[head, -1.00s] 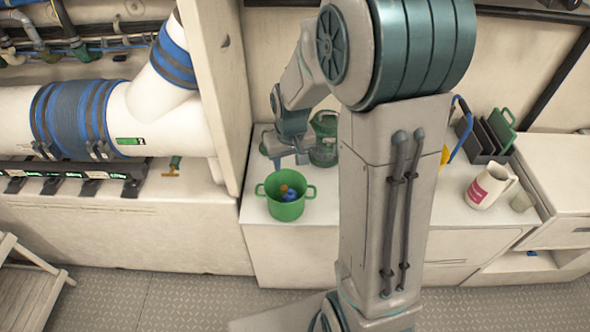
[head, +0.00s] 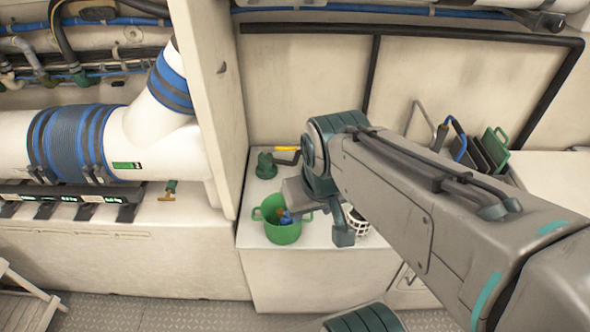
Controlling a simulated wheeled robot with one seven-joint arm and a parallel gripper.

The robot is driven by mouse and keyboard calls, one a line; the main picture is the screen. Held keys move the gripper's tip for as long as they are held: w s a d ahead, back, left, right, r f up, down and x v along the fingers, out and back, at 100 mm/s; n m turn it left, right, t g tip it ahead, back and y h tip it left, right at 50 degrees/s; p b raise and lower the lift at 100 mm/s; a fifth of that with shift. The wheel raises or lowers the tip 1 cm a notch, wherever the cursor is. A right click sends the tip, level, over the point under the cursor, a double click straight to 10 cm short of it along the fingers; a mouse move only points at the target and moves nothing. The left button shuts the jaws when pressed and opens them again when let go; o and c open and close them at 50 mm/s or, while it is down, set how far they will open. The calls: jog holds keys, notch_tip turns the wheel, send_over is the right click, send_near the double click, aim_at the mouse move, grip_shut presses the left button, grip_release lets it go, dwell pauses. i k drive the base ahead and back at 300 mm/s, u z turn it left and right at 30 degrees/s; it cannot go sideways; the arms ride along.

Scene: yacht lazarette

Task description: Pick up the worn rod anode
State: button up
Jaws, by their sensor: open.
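I cannot pick out the worn rod anode for certain in the head view. A green two-handled pot (head: 282,233) stands on the left part of the white counter. A small blue item (head: 286,217) shows inside it, with a bit of orange-brown beside it. My gripper (head: 342,236) hangs over the counter just right of the pot, open. My wrist covers part of the pot's rim and the counter behind it. I see nothing held, but the jaws are partly hidden by my wrist.
A white lattice basket (head: 358,223) stands right of my gripper, partly covered. A green object (head: 265,166) and a yellow-handled tool (head: 287,149) are at the back left. A dark rack (head: 480,152) with green boards stands farther right. A wall panel (head: 210,100) bounds the counter's left side.

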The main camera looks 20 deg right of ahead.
aim_at(280, 212)
jog(key=z, duration=0.05)
jog(key=k, duration=0.5)
jog(key=u, duration=1.1)
jog(key=i, duration=0.9)
jog(key=z, duration=1.65)
